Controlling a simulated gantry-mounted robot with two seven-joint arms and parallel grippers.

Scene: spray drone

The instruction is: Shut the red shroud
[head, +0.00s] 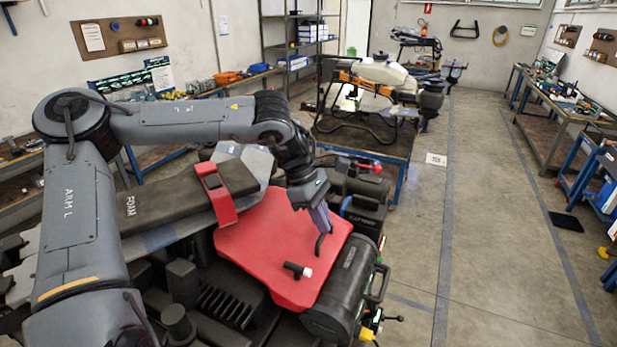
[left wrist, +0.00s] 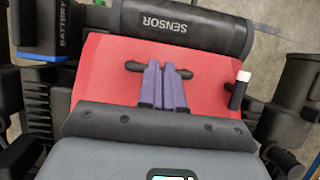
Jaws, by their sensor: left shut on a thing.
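The red shroud (head: 262,250) is a broad red panel on the drone in front of me, and it fills the middle of the left wrist view (left wrist: 98,72). A black handle (head: 320,247) stands on it. My left gripper (head: 322,222) reaches down over the shroud. Its purple fingers (left wrist: 163,72) are shut on the handle's middle, with black ends (left wrist: 134,66) showing on both sides. A black peg with a white tip (head: 298,270) sits on the shroud beside the handle. I cannot tell whether the shroud is fully down. My right gripper is not in view.
A black cylinder marked SENSOR (left wrist: 205,28) lies along the shroud's edge. A black battery box (head: 362,205) stands beyond it. A grey foam-marked arm (head: 165,200) with a red clamp (head: 215,192) lies to the left.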

